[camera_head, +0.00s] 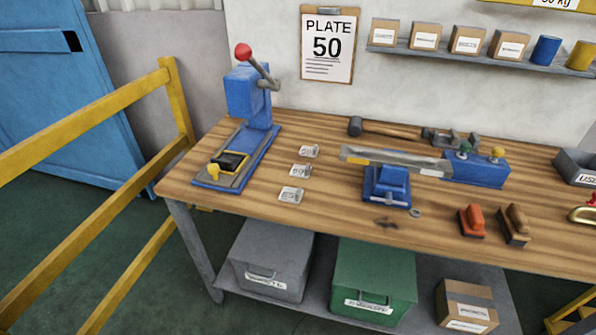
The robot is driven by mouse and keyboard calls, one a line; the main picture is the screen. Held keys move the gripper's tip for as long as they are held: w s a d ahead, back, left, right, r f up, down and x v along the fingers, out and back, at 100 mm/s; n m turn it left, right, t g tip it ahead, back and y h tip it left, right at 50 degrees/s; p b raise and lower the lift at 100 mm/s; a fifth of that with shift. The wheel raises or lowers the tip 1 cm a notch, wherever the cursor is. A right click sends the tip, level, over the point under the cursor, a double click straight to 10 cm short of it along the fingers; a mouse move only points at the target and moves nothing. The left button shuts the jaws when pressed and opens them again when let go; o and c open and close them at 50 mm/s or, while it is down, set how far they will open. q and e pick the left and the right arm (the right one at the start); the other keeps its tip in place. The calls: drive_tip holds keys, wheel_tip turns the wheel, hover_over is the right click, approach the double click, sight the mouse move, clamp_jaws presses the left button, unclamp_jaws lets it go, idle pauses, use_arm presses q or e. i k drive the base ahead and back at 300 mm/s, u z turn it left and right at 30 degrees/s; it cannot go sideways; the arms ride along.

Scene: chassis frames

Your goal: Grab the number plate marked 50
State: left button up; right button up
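Three small pale number plates lie in a loose column on the wooden workbench (240,194): a far plate (308,152), a middle plate (300,170) and a near plate (291,194). Each has dark digits that are too small and blurred to read surely. A clipboard sheet (327,45) on the wall reads "PLATE 50". Neither of my grippers is in view.
A blue lever press (247,95) with a red knob stands left of the plates. A blue vise (387,186) stands to their right, with a long metal bar above it. A yellow railing (85,117) runs along the left.

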sight(308, 151)
drive_tip(key=z, duration=0.5)
drive_tip(key=k, duration=0.65)
drive_tip(key=z, duration=0.8)
drive_tip(key=i, duration=0.75)
drive_tip(key=u, duration=0.7)
drive_tip(key=i, duration=0.45)
drive_tip(key=u, duration=0.45)
